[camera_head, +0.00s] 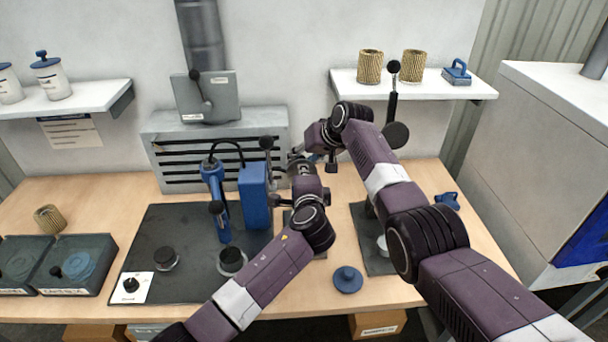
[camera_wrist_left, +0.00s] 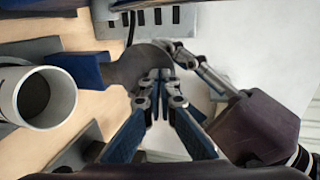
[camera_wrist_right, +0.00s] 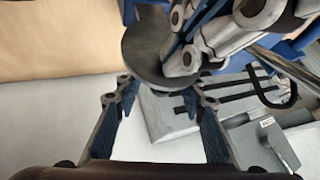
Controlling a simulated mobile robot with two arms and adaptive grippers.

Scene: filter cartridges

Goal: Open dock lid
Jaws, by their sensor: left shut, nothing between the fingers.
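A dark grey round plate that looks like the dock lid (camera_wrist_left: 128,68) is just beyond my left fingertips in the left wrist view. Beside it are a blue bracket (camera_wrist_left: 86,70) and an open white cylinder (camera_wrist_left: 45,98), likely the dock's cup. The plate also shows in the right wrist view (camera_wrist_right: 150,58). My left gripper (camera_wrist_left: 160,75) is shut and empty, its tips in front of the plate; whether they touch is unclear. My right gripper (camera_wrist_right: 160,92) is open and empty close by. In the head view my arms largely hide this spot beside the blue block (camera_head: 254,195).
A dark mat (camera_head: 185,285) with black knobs lies on the bench. A blue round cap (camera_head: 348,279) lies in front. A black-knobbed lever (camera_head: 393,95) with a dark disc rises at right. A slatted grey box (camera_head: 215,150) stands behind. My two arms are close together.

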